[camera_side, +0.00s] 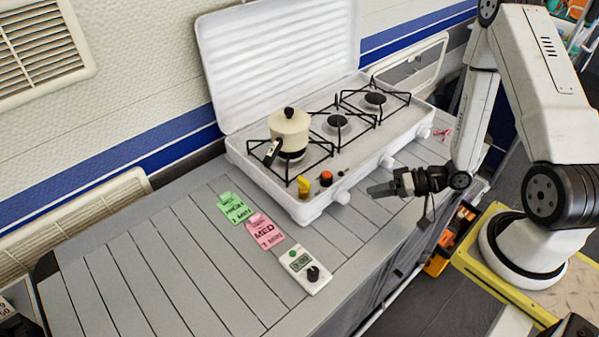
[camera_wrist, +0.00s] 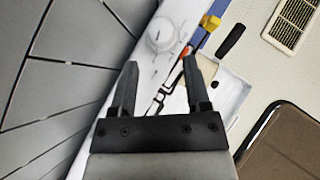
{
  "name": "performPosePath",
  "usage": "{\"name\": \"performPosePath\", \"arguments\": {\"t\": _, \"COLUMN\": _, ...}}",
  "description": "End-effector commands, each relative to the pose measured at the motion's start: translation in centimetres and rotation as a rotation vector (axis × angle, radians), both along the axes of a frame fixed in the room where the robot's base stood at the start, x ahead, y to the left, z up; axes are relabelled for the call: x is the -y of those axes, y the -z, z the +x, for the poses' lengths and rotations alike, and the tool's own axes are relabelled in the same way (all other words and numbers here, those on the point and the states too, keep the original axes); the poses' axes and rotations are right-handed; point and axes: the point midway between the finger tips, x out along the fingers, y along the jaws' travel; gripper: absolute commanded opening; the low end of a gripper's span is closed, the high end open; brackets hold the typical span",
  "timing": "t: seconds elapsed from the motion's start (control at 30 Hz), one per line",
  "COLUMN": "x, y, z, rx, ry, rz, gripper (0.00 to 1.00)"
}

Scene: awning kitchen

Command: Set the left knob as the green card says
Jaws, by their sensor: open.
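The left knob (camera_side: 342,196), white and round, is on the front of the white three-burner stove (camera_side: 262,166). A white knob (camera_wrist: 162,33), apparently the same one, shows just beyond my fingertips in the wrist view. The green card (camera_side: 234,208) lies on the counter left of the stove; its top word is too small to read surely. My gripper (camera_side: 376,190) is just in front of the stove, right of the left knob. It is open and empty, its fingers (camera_wrist: 160,72) apart and not around the knob.
A pink card (camera_side: 265,231) reading MED and a white timer (camera_side: 306,268) lie on the slatted counter (camera_side: 155,270). A cream pot (camera_side: 290,130) stands on the left burner. A yellow item (camera_side: 304,187) and red button (camera_side: 326,178) are near the left knob. Two more knobs sit farther right.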

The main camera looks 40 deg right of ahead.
Motion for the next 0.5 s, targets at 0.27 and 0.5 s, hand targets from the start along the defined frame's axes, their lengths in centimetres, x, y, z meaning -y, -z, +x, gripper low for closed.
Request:
{"name": "performPosePath", "arguments": {"t": 0.27, "x": -1.4, "y": 0.9, "z": 1.4, "rx": -0.001, "ry": -0.004, "rz": -0.001, "gripper": 0.61}}
{"name": "performPosePath", "arguments": {"t": 0.5, "x": -2.8, "y": 1.9, "z": 3.0, "rx": 0.001, "ry": -0.004, "rz": -0.001, "gripper": 0.61}}
